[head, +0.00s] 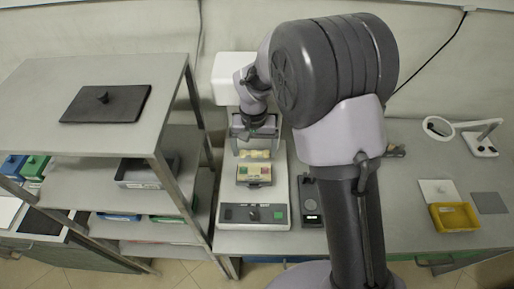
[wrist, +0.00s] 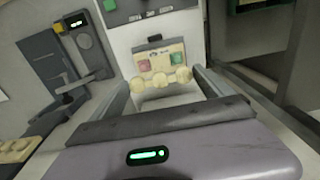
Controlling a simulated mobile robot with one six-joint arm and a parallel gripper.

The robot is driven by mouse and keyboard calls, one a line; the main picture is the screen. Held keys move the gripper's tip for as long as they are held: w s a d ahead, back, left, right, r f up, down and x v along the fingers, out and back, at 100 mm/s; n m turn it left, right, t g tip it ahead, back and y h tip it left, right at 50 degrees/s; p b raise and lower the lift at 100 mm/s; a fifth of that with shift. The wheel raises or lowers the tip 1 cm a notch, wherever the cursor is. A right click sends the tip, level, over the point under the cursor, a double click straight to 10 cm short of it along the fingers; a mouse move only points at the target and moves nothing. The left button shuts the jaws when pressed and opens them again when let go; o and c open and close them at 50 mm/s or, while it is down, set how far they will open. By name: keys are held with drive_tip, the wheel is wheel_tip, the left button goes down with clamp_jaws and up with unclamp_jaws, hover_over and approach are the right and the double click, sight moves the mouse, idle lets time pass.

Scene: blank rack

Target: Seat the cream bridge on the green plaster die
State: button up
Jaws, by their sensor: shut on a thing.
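My gripper (head: 254,137) is shut on the cream bridge (wrist: 161,80), a short row of rounded tooth shapes held between the fingertips. The bridge also shows below the fingers in the head view (head: 255,154). Just in front of it is a cream block with a green die (head: 243,170) and a red die (head: 265,170) side by side. In the wrist view the green die (wrist: 177,58) is at right and the red die (wrist: 146,65) at left. The bridge is apart from both dies in the picture; its height above them is unclear.
The block stands on a white bench unit (head: 230,196) with a control panel. A dark device (head: 311,208) is beside it. A metal rack (head: 125,68) rises close at left, bearing a black plate (head: 106,104). A yellow tray (head: 454,217) and a magnifier lamp (head: 440,127) are at right.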

drive_tip(key=shift+s, duration=0.1)
drive_tip(key=shift+f+b, duration=0.5)
drive_tip(key=shift+f, duration=0.1)
drive_tip(key=b, duration=0.4)
hover_over(255, 171)
wheel_tip(255, 171, down, 5)
drive_tip(key=shift+a+r, duration=0.1)
drive_tip(key=shift+r, duration=0.05)
drive_tip(key=shift+f+b, duration=0.7)
drive_tip(key=shift+f, duration=0.5)
idle(0.3)
drive_tip(key=o, duration=1.1)
drive_tip(key=shift+c, duration=0.2)
wheel_tip(255, 171, up, 18)
drive_tip(key=p, duration=0.5)
drive_tip(key=shift+f+p, duration=0.25)
drive_tip(key=shift+p, duration=0.05)
drive_tip(key=shift+s, duration=0.1)
